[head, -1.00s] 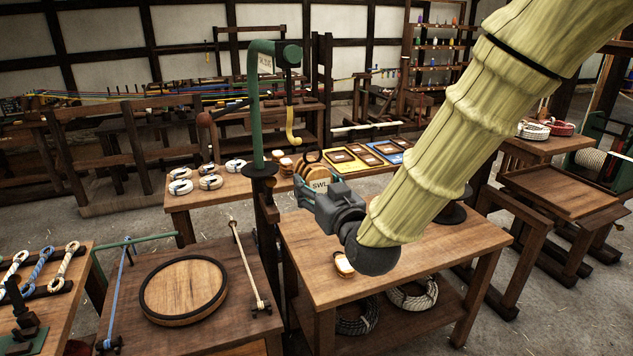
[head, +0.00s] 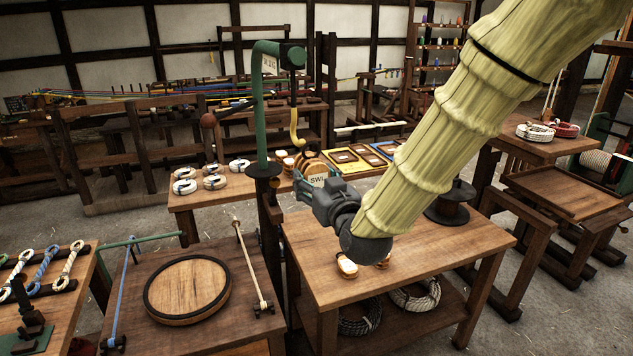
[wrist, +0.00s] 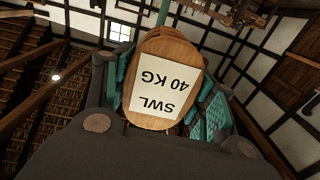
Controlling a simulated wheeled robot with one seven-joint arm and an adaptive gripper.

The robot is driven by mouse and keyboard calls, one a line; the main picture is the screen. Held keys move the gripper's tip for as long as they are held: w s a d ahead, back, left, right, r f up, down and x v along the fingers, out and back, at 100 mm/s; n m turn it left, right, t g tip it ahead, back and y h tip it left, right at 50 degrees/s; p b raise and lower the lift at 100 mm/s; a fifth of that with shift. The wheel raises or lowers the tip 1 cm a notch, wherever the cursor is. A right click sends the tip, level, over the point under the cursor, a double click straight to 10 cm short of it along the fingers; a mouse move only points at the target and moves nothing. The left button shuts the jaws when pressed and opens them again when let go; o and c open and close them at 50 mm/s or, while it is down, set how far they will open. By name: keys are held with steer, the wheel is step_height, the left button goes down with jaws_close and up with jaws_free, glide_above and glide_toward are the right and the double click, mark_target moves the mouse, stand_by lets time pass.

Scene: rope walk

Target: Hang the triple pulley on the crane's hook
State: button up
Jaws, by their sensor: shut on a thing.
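The triple pulley (head: 312,169) is a round-ended wooden block with a white label and a dark ring at its top. In the wrist view the pulley (wrist: 160,78) fills the space between the teal finger pads, its label reading SWL 40 KG. My gripper (head: 308,186) is shut on it and holds it above the table. The yellow hook (head: 296,128) hangs from the green crane (head: 260,110). In the head view the pulley's ring shows just below the hook's bend and slightly right. I cannot tell their separation in depth, and no engagement is visible.
The crane's dark post (head: 268,215) stands close left of my gripper. Below is a wooden table (head: 430,255) with a dark spool (head: 455,203) on it. Rope coils (head: 213,181) and framed trays (head: 345,160) lie on the bench behind.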

steer(key=shift+p+x, duration=0.5)
steer(key=shift+x, duration=2.05)
steer(key=shift+w+r, duration=0.3)
steer(key=shift+c, duration=0.7)
steer(key=shift+w+a, duration=0.1)
steer(key=shift+w, duration=0.1)
steer(key=shift+w+f, duration=0.1)
steer(key=shift+w, duration=0.1)
steer(key=shift+c, duration=0.7)
steer(key=shift+w+a+f+b, duration=0.35)
steer(key=shift+w+f, duration=0.1)
steer(key=shift+w, duration=0.2)
steer(key=shift+w+a+f+b, duration=0.3)
steer(key=shift+w+f, duration=0.15)
steer(key=shift+w, duration=0.15)
steer(key=shift+w, duration=0.15)
steer(key=o, duration=1.8)
steer(key=shift+f, duration=0.1)
